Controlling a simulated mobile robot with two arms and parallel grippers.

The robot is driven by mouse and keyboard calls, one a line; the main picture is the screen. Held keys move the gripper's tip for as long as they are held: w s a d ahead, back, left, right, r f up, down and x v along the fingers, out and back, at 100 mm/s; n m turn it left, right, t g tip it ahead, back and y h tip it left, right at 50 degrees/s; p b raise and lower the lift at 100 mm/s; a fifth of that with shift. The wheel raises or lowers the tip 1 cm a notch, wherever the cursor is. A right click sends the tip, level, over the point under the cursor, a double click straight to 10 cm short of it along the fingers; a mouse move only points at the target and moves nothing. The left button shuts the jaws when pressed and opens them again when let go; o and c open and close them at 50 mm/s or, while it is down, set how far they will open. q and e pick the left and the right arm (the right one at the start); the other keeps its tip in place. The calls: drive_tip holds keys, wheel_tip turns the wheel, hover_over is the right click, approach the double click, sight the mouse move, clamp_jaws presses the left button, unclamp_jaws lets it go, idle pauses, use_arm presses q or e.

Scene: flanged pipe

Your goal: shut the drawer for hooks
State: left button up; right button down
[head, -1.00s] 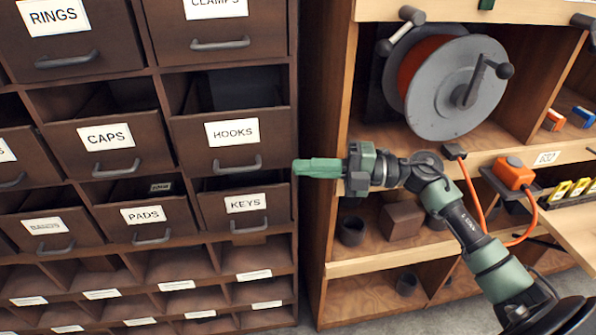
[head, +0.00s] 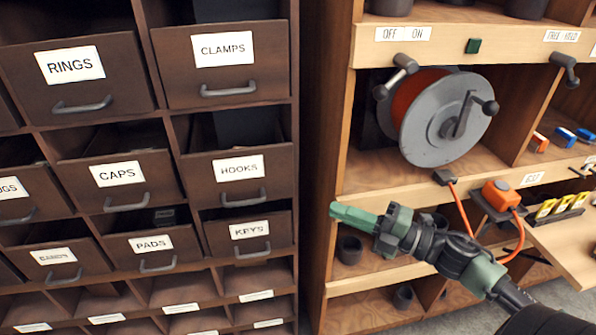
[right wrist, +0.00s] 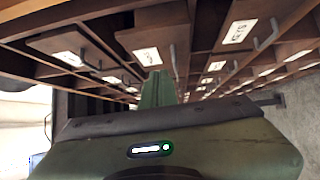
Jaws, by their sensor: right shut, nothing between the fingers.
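The hooks drawer (head: 225,190) is in the dark brown cabinet, with a white HOOKS label and a grey bar handle. It stands pulled out, with its dark inside showing above the front. My right gripper (head: 345,214) is shut and empty. Its green fingers point left, to the right of the hooks drawer and a little lower, apart from it in the picture. In the right wrist view the shut fingers (right wrist: 158,90) point toward drawer fronts with labels and handles; I cannot tell which front is the hooks one. My left gripper is not in view.
The keys drawer (head: 221,240), caps drawer (head: 160,190) and pads drawer (head: 120,250) also stand out. The clamps drawer (head: 182,85) is above. On the right, a wooden shelf holds a cable reel (head: 440,130) and an orange plug box (head: 500,193).

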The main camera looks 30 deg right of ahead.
drive_tip(key=s+m+h, duration=0.1)
drive_tip(key=h, duration=0.1)
drive_tip(key=p, duration=0.4)
approach(288, 183)
drive_tip(key=a, duration=0.4)
drive_tip(key=shift+m+t+h, duration=0.3)
drive_tip(key=shift+t, duration=0.1)
drive_tip(key=w+p, duration=0.1)
drive_tip(key=w, duration=0.3)
drive_tip(key=shift+d+p, duration=0.2)
drive_tip(key=shift+p, duration=0.1)
drive_tip(key=shift+w+d+f, duration=0.1)
drive_tip(key=shift+w+f, duration=0.1)
drive_tip(key=shift+w, duration=0.25)
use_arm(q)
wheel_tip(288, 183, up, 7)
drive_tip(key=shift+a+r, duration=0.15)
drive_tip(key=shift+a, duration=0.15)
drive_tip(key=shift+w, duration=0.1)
